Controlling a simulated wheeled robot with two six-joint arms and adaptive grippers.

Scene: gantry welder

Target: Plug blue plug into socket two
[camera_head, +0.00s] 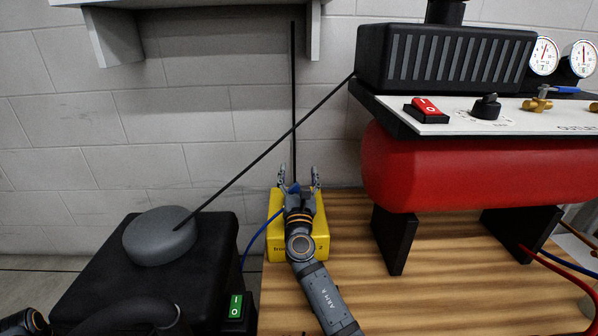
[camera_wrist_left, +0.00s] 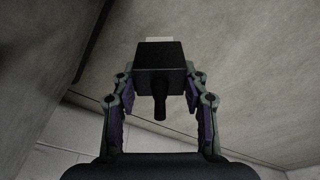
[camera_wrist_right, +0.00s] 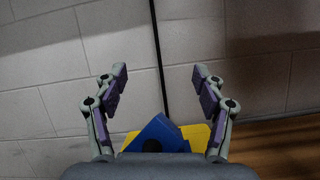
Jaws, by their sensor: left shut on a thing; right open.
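My right gripper (camera_head: 299,174) is open above the box's far side. A blue cable (camera_head: 254,233) runs down from the box's left side. In the left wrist view, my left gripper (camera_wrist_left: 160,85) is shut on a black plug (camera_wrist_left: 160,62) with a pale end.
A red tank (camera_head: 470,170) with a control panel (camera_head: 450,118) stands to the right on the wooden bench (camera_head: 440,270). A black box (camera_head: 90,250) with a grey disc (camera_head: 160,236) and green switch (camera_head: 236,306) is left.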

